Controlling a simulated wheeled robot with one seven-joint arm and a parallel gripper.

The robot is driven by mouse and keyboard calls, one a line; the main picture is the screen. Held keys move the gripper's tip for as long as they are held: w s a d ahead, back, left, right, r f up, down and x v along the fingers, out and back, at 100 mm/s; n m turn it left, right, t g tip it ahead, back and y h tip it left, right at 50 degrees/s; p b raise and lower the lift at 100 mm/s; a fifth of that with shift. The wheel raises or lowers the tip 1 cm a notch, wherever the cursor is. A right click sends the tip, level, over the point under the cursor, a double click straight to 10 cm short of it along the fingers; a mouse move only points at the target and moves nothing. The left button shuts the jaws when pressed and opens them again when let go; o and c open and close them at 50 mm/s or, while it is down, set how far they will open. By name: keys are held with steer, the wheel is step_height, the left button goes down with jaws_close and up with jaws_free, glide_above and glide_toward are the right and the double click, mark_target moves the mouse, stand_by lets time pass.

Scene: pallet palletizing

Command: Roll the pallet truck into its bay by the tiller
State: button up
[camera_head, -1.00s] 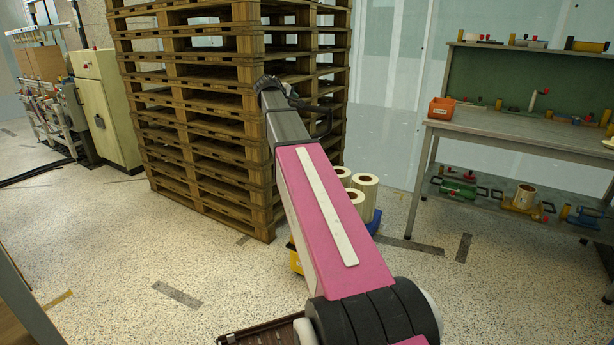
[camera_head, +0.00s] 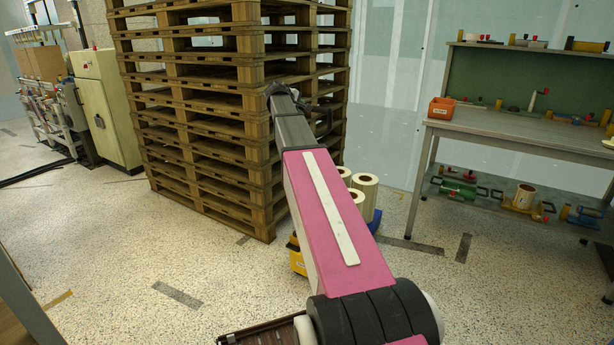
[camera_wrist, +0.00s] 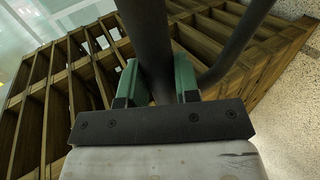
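My gripper (camera_wrist: 157,82) has green fingers on either side of a thick dark bar, the tiller (camera_wrist: 148,35), in the wrist view. The fingers look closed on the bar. A second dark bar (camera_wrist: 235,45) slants off to the right of it. In the head view, my pink arm reaches forward, and a dark curved part of the tiller (camera_head: 325,115) shows just right of its far end, against the pallet stack. The body of the pallet truck is mostly hidden behind my arm. A yellow part (camera_head: 296,258) shows low to its left; I cannot tell whether it belongs to the truck.
A tall stack of wooden pallets (camera_head: 212,130) stands just beyond my arm. White rolls (camera_head: 366,188) stand on the right behind the arm. A workbench (camera_head: 520,133) stands at the right, a cream cabinet (camera_head: 97,110) at the left. Speckled floor (camera_head: 130,250) is open at left.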

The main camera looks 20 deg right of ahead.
steer(key=w+d, duration=0.7)
steer(key=d, duration=0.2)
steer(key=shift+w+d, duration=0.25)
stand_by(0.4)
steer(key=w+d, duration=0.7)
steer(key=d, duration=0.2)
steer(key=shift+w+d, duration=0.2)
steer(key=shift+d, duration=0.05)
stand_by(0.5)
steer(key=w+d, duration=0.7)
steer(key=d, duration=0.2)
steer(key=shift+w+d, duration=0.2)
stand_by(0.5)
steer(key=w+d, duration=0.7)
steer(key=d, duration=0.2)
steer(key=o, duration=1)
steer(key=shift+s+a, duration=0.1)
steer(key=shift+a, duration=0.05)
steer(key=shift+c, duration=0.2)
